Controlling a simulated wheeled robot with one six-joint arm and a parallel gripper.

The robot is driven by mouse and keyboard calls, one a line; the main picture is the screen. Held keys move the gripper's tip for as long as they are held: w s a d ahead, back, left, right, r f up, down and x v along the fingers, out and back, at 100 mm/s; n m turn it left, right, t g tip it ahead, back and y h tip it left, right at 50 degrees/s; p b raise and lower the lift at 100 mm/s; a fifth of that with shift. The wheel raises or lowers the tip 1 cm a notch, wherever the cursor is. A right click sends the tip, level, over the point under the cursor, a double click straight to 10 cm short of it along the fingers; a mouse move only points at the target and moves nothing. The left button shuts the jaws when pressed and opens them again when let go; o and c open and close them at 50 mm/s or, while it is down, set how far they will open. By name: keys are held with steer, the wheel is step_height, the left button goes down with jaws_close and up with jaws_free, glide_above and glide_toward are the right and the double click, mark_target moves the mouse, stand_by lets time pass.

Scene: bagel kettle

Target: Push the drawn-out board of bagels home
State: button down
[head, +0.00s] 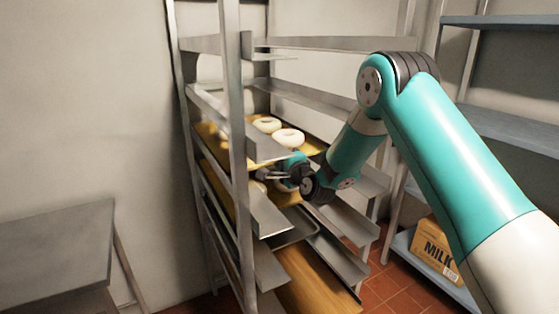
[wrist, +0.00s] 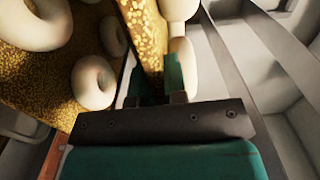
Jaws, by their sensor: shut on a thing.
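A yellow, meal-dusted board (head: 314,147) with pale bagels (head: 289,138) lies in the metal rack, and a second dusted board with bagels shows just below it, partly behind my arm. My gripper (head: 271,174) is at the front of the rack, level with these boards. In the wrist view, my gripper (wrist: 153,92) has its fingers on either side of a dusted board's edge (wrist: 151,40) and is shut on it. Bagels (wrist: 93,82) lie on the wide dusted surface at left, and others (wrist: 182,50) sit right of the gripped edge. Which tier is gripped is not clear.
The rack's upright post (head: 234,150) and angled rails (head: 262,212) stand close beside my gripper. A bare wooden board (head: 312,292) sits lower. Red tiled floor shows between.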

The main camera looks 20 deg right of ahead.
steer(key=c, duration=1)
jaws_free()
steer(key=shift+d, duration=0.25)
steer(key=s+b, duration=0.6)
steer(key=s, duration=0.1)
steer(key=shift+d+b, duration=0.3)
steer(key=shift+d, duration=0.1)
